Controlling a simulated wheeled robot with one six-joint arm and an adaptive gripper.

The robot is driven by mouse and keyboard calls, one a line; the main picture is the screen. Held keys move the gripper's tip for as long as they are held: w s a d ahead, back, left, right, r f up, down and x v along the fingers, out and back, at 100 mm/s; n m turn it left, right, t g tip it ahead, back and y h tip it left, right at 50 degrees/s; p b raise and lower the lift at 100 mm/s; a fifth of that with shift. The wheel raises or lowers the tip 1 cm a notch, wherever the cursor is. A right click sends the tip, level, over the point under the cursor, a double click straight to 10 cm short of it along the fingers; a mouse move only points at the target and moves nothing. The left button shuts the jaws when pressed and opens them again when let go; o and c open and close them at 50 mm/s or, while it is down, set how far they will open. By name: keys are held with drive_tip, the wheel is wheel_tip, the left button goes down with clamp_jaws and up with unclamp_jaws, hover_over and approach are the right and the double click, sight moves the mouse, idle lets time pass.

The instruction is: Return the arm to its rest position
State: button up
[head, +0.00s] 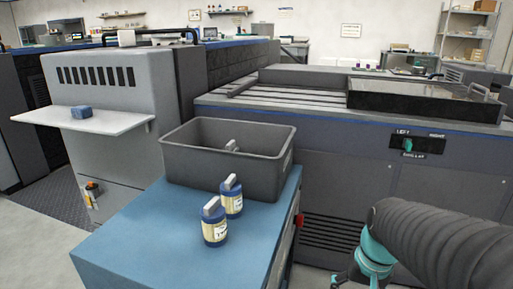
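My arm (440,243), in a dark ribbed sleeve with a teal wrist joint (374,250), reaches in from the lower right corner of the head view. Its wrist hangs down past the bottom edge of the picture, in front of the grey machine and to the right of the blue cabinet. My gripper's fingers are out of the picture, so I cannot see whether they hold anything.
A blue-topped cabinet (150,240) bears two upright blue-and-cream bottles (214,232) (231,203) and a grey bin (215,170). A grey cap shows inside the bin. A blue block (81,112) lies on the left shelf (110,122). A teal-knobbed switch (408,145) is on the machine (350,185).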

drive_tip(key=s+a+r+n+t+p, duration=0.3)
drive_tip(key=s+a+r+t, duration=0.1)
drive_tip(key=r, duration=0.7)
drive_tip(key=s+a, duration=0.1)
drive_tip(key=s, duration=0.1)
drive_tip(key=shift+s+r+h+p, duration=0.3)
drive_tip(key=shift+p, duration=0.05)
idle(1.2)
